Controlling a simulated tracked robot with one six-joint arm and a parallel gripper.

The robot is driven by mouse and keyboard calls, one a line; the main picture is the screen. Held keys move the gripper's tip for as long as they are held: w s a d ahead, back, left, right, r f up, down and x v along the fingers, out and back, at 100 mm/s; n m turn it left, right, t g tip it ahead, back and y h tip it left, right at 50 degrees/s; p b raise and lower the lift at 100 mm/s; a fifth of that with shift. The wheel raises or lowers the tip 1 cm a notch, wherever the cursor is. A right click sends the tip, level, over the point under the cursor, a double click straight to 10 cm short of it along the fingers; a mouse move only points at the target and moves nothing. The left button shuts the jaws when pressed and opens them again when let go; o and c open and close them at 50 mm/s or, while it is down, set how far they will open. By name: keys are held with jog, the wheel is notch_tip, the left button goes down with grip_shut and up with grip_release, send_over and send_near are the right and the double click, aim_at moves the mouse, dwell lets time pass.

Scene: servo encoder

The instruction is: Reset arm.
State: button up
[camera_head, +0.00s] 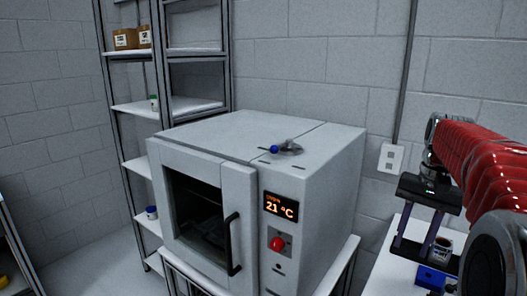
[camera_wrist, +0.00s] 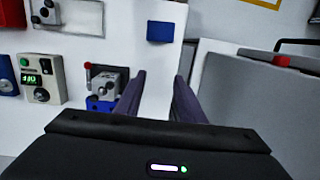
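My gripper (camera_head: 411,250) is at the right of the head view, at the end of my red-sleeved arm, with its fingers pointing down over a white table. In the wrist view my gripper (camera_wrist: 159,76) shows two dark purple fingers standing apart with a clear gap. Nothing is between them. The fingers hide part of the table below.
A grey oven (camera_head: 315,180) with a 21 °C display stands left of my gripper. Shelves (camera_head: 195,107) stand behind.

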jog(key=s+a+n+t+h, duration=0.1)
jog(key=s+a+n, duration=0.15)
jog(key=a, duration=0.45)
jog(key=s+a+n+t, duration=0.1)
jog(key=s+a+t, duration=0.1)
jog(key=s+a, duration=0.3)
jog(key=s+a+f+n+t, duration=0.3)
jog(key=s+a+f, duration=0.4)
jog(key=a, duration=0.3)
jog(key=shift+s+a+f+n, duration=0.2)
jog(key=shift+s+a+n, duration=0.05)
jog(key=shift+s+n, duration=0.65)
jog(key=shift+c, duration=0.6)
jog(key=shift+d, duration=0.15)
